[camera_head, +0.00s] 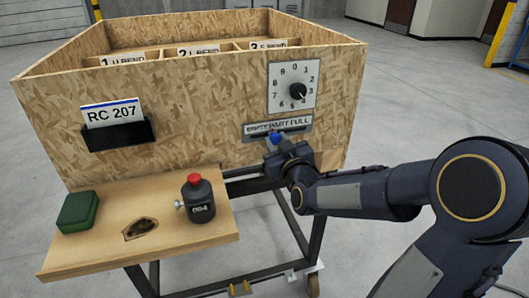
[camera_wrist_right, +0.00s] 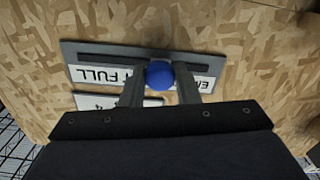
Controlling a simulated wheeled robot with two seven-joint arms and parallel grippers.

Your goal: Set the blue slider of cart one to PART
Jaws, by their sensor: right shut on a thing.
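The blue slider knob (camera_head: 275,137) sits on the grey slider plate (camera_head: 306,125) on the front of the wooden cart (camera_head: 190,100). The plate is lettered EMPTY, PART, FULL. My right gripper (camera_head: 281,145) is at the plate, shut on the knob. In the right wrist view the blue knob (camera_wrist_right: 160,74) is between the two fingers (camera_wrist_right: 160,90), and the plate's lettering is upside down. The knob stands near the middle of the slot, around PART, between EMPTY and FULL; the fingers and knob hide part of that word. My left gripper is out of view.
A numbered dial (camera_head: 296,90) sits just above the slider plate. A card reading RC 207 (camera_head: 113,113) is in a black holder at left. The wooden shelf (camera_head: 170,247) below holds a green box (camera_head: 77,211) and a black bottle with a red top (camera_head: 199,203).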

